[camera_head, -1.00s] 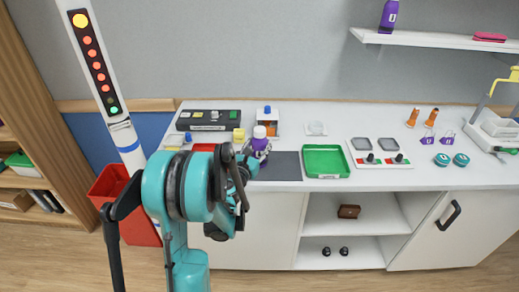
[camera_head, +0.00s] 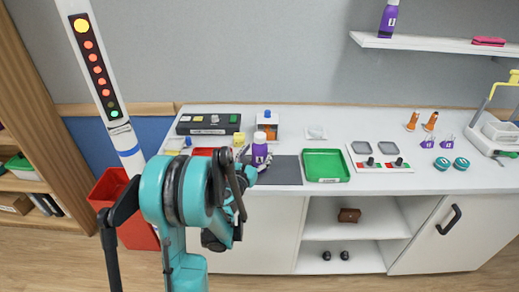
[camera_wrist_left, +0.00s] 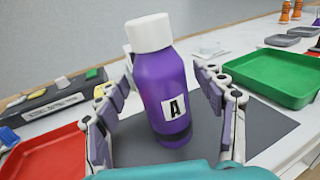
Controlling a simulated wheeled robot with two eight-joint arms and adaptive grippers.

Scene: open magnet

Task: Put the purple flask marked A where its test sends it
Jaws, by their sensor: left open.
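The purple flask marked A (camera_wrist_left: 165,92) has a white cap and stands upright on a dark grey mat (camera_wrist_left: 255,122) in the left wrist view. My left gripper (camera_wrist_left: 160,100) is open, with one finger on each side of the flask and gaps visible beside it. In the head view the flask (camera_head: 259,150) stands at the left end of the mat (camera_head: 284,170), partly behind my left gripper (camera_head: 246,165). A red tray (camera_wrist_left: 45,155) lies left of the mat and a green tray (camera_head: 325,165) lies right of it. My right gripper is not in view.
A dark panel with coloured buttons (camera_head: 208,123) and an orange-and-white device (camera_head: 267,124) stand behind the mat. A red bin (camera_head: 122,205) stands on the floor. A purple bottle marked U (camera_head: 388,18) is on the shelf.

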